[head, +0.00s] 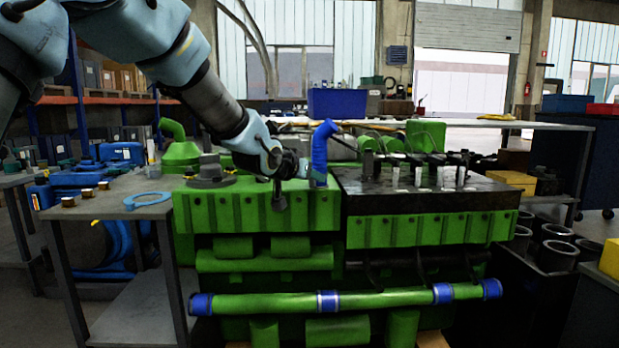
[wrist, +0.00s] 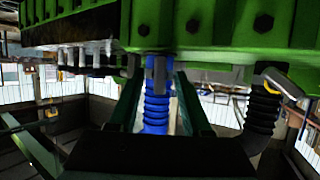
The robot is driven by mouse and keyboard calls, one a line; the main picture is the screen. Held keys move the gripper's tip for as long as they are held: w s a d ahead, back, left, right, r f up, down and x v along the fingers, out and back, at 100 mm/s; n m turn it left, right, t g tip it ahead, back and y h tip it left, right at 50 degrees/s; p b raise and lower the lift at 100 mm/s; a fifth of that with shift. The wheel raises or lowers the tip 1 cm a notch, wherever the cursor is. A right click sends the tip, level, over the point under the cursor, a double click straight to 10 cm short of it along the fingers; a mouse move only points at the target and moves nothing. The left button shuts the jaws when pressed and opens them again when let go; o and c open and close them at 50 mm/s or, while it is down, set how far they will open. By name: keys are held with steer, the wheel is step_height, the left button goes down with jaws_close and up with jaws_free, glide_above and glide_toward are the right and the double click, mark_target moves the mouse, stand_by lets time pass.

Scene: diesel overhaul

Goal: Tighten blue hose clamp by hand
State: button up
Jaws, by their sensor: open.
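A blue ribbed hose (head: 321,150) stands upright on top of the green engine (head: 260,212), its upper end bent to the right. My gripper (head: 302,168) is just left of its lower part. In the wrist view, the hose (wrist: 156,110) shows between the two dark green fingers of my gripper (wrist: 156,95). The fingers are open, with a visible gap to the hose on the right. A narrow grey piece (wrist: 158,72) lies along the hose near the engine; I cannot tell whether it is part of the clamp. No separate blue clamp band is clear there.
A black ribbed hose (wrist: 262,108) is beside my gripper in the wrist view. A grey table (head: 110,208) with a blue ring (head: 147,200) stands left of the engine. A green pipe (head: 395,299) with blue bands runs along the engine's front.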

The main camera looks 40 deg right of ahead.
steer(key=p+v, duration=0.2)
steer(key=v, duration=0.8)
steer(key=shift+s+a, duration=0.15)
steer(key=shift+a, duration=0.2)
steer(key=shift+r, duration=0.15)
steer(key=w+a+f+n+t+y, duration=0.1)
steer(key=w+a+f+n+y, duration=0.2)
steer(key=a, duration=0.6)
steer(key=w+a+f+n+y, duration=0.1)
steer(key=w+a+f+y, duration=0.1)
steer(key=w+a+f, duration=0.5)
steer(key=w+a+f+n+t+y, duration=0.1)
steer(key=a+f+n+y, duration=0.15)
steer(key=a, duration=0.85)
steer(key=s+a+f+n+g+y, duration=0.25)
steer(key=s+a, duration=0.25)
steer(key=a, duration=0.6)
steer(key=s+a+f+n+g+y, duration=0.2)
steer(key=s+a+f+n+g, duration=0.15)
steer(key=a, duration=0.85)
step_height(320, 180, up, 26)
steer(key=s+p, duration=0.1)
steer(key=p, duration=2.5)
steer(key=shift+t+p, duration=0.4)
